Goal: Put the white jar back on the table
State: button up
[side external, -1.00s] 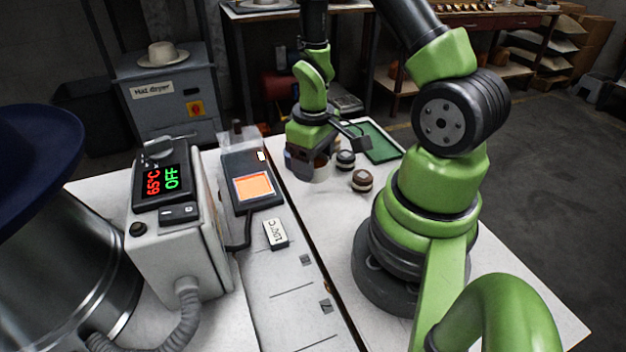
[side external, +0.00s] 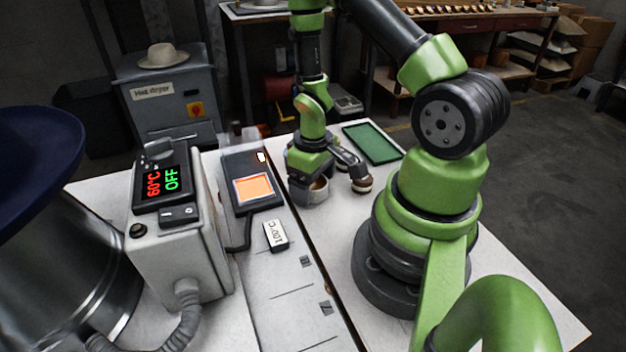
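The far finger and part of the jar are hidden.
A green mat (side external: 371,143) lies behind. A dark device with an orange panel (side external: 253,188) and a control box reading 60°C OFF (side external: 163,185) stand left.

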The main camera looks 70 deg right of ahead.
notch_tip(320, 180, up, 12)
notch_tip(320, 180, up, 11)
jog(key=m+t, duration=0.1)
jog(key=t, duration=0.3)
send_over(313, 186)
jog(key=a, duration=0.6)
jog(key=s+a+r+m+t+y, duration=0.1)
jog(key=s+a+r+t+y, duration=0.1)
jog(key=s+a+r, duration=0.4)
jog(key=shift+a+r+t, duration=0.4)
jog(key=shift+r+t, duration=0.2)
jog(key=shift+r, duration=0.15)
jog(key=shift+s, duration=0.1)
